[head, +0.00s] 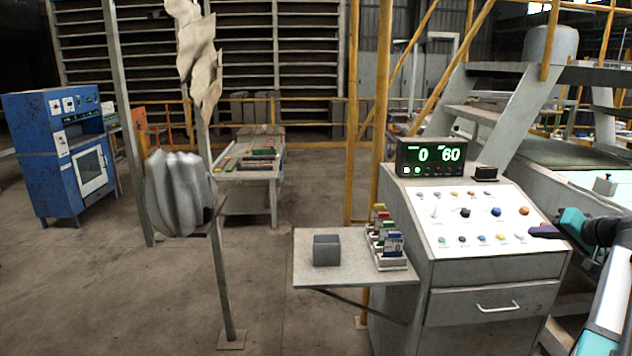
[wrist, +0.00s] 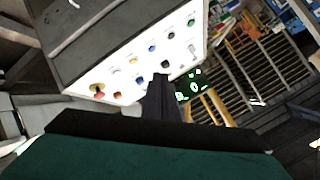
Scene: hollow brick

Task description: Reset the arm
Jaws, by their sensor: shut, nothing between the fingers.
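My gripper (head: 545,231) is at the right of the head view, in front of the right side of the control console (head: 495,270). Its dark fingers are together with nothing between them. In the wrist view the shut fingers (wrist: 160,100) point toward the console's white button panel (wrist: 130,70), which looks tilted there. Whether the fingertips touch the panel or stay apart from it, I cannot tell. My arm comes in from the right edge of the head view.
A display (head: 437,157) reading 0 and 60 stands on the console. A side shelf (head: 345,273) bears a dark grey block (head: 327,250) and a rack of coloured items (head: 388,245). A thin post (head: 224,280) stands left of it.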

